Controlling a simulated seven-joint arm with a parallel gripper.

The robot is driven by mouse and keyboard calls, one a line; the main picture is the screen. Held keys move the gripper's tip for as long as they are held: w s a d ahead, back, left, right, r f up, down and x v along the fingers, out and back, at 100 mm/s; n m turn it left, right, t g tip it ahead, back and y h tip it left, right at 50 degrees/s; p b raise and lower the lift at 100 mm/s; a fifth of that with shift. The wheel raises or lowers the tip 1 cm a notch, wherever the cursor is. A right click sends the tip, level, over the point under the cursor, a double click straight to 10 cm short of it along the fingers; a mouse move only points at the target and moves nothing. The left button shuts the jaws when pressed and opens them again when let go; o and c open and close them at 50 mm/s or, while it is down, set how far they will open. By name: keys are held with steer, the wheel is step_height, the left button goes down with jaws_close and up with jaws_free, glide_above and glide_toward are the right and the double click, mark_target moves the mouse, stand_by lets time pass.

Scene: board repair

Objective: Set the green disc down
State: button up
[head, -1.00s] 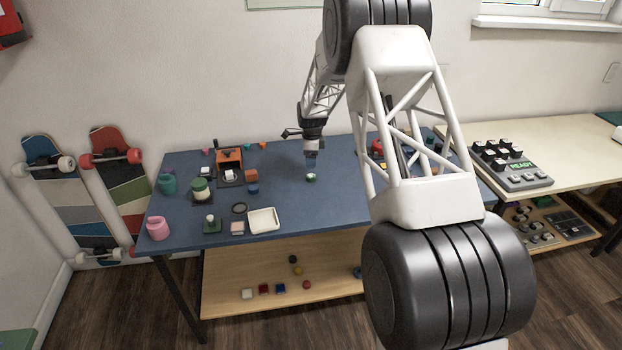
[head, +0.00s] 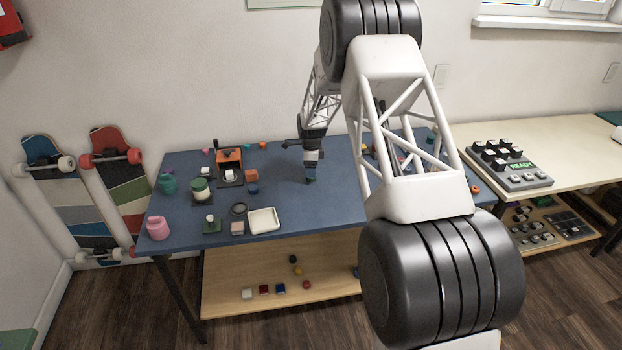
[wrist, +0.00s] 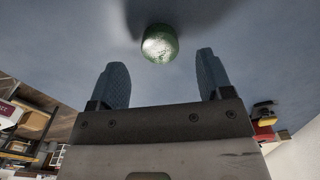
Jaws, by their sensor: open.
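The green disc (wrist: 159,43), with a shiny pale top, rests on the blue tabletop (head: 340,200). In the wrist view it shows just beyond and between my fingertips, with a gap on either side. My gripper (wrist: 161,62) is open and empty, its two blue-grey fingers apart. In the head view my gripper (head: 311,172) points down at the middle of the table, low over the disc. Only a small bit of green (head: 311,181) shows there below the fingers, so the exact gap is hard to tell.
A cream tray (head: 263,221), a dark ring (head: 238,209) and a green-and-white jar (head: 200,189) stand to the left. An orange device (head: 229,158) is behind them. The tabletop around the disc is clear.

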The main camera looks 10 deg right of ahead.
steer(key=shift+f, duration=1.7)
steer(key=c, duration=1.1)
steer(key=shift+r, duration=0.1)
steer(key=shift+r, duration=0.7)
step_height(320, 180, up, 2)
steer(key=shift+r, duration=0.15)
steer(key=s, duration=1)
steer(key=s+r, duration=0.1)
steer(key=s, duration=0.5)
steer(key=shift+a+r, duration=0.1)
steer(key=shift+a, duration=0.1)
